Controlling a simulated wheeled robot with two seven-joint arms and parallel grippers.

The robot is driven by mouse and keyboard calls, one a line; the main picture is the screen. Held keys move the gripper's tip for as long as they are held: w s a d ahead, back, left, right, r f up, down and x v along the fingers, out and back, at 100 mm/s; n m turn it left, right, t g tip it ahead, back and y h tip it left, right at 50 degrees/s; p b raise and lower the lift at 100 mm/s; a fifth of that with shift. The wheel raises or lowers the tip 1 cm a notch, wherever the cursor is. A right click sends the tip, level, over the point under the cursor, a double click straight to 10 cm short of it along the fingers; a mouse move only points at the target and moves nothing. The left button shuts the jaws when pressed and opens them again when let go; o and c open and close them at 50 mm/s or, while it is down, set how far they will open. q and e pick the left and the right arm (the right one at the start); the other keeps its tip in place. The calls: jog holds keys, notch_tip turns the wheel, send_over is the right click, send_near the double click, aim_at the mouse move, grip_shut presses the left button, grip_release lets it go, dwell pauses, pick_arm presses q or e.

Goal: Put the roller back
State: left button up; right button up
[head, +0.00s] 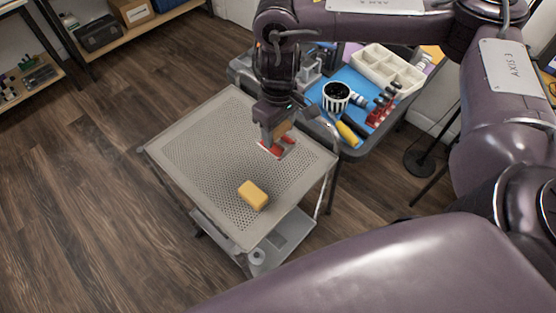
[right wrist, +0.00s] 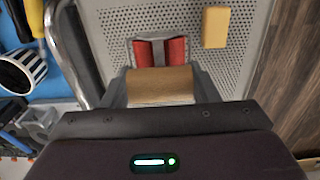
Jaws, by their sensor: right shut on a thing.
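My right gripper (head: 275,138) points down over the perforated top of the grey cart (head: 205,140). It is shut on a tan, wood-coloured cylinder, the roller (head: 283,129), which lies crosswise between the fingers in the right wrist view (right wrist: 160,86). A red and grey piece (head: 276,150) stands on the cart top right by the fingertips. In the right wrist view it shows two red parts (right wrist: 174,50) with a pale strip between them, just beyond the roller. I cannot tell whether the roller touches it. My left gripper is not in view.
A yellow block (head: 253,195) lies on the cart top nearer to me. Behind the cart, a table with a blue mat (head: 360,82) holds a striped cup (head: 336,97), a yellow-handled tool (head: 348,134) and a white divided tray (head: 386,70). The cart's left part is clear.

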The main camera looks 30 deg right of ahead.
notch_tip(320, 180, down, 11)
jog(key=b, duration=0.3)
jog(key=shift+b, duration=0.3)
jog(key=shift+f, duration=0.15)
jog(key=shift+f, duration=0.1)
